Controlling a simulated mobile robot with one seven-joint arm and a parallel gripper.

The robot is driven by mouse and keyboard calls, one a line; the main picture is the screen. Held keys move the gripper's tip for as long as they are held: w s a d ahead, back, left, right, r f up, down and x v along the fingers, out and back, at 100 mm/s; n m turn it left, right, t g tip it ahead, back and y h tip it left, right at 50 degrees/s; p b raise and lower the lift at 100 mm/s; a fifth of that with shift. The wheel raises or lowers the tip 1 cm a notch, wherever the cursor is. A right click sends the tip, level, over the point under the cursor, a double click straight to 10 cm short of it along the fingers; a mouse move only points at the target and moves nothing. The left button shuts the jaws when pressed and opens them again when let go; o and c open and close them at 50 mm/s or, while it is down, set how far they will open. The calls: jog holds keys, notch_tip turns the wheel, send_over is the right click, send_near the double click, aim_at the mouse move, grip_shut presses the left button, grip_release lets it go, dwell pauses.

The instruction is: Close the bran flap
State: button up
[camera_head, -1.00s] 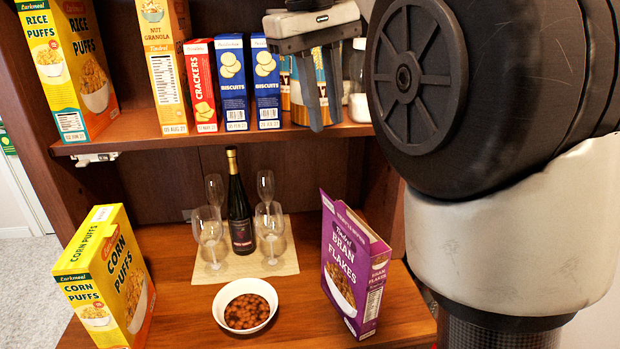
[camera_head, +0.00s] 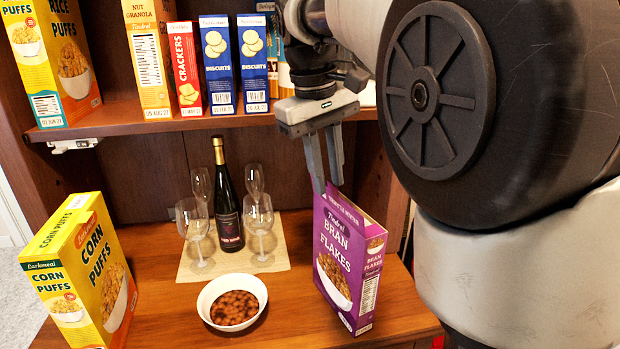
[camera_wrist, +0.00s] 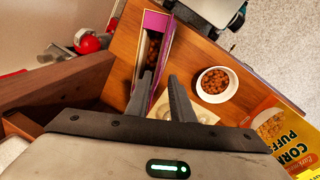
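The purple bran flakes box (camera_head: 343,255) stands upright on the right part of the wooden counter. In the wrist view the bran box (camera_wrist: 157,20) is seen from above, with its top open and brown flakes inside. A purple top flap (camera_head: 345,208) with lettering shows at its upper edge in the head view. My gripper (camera_head: 329,186) points down at the box's top left corner, fingers apart and empty. In the wrist view my gripper (camera_wrist: 159,75) has one fingertip over the opening and one near the right wall. Contact cannot be told.
A bowl of brown cereal (camera_head: 232,302) stands left of the box. A wine bottle (camera_head: 229,215) and several glasses stand on a mat (camera_head: 190,268) behind. A corn puffs box (camera_head: 85,270) stands at left. The shelf (camera_head: 150,122) above holds more boxes.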

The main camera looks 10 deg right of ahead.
jog(key=shift+f, duration=0.1)
grip_shut()
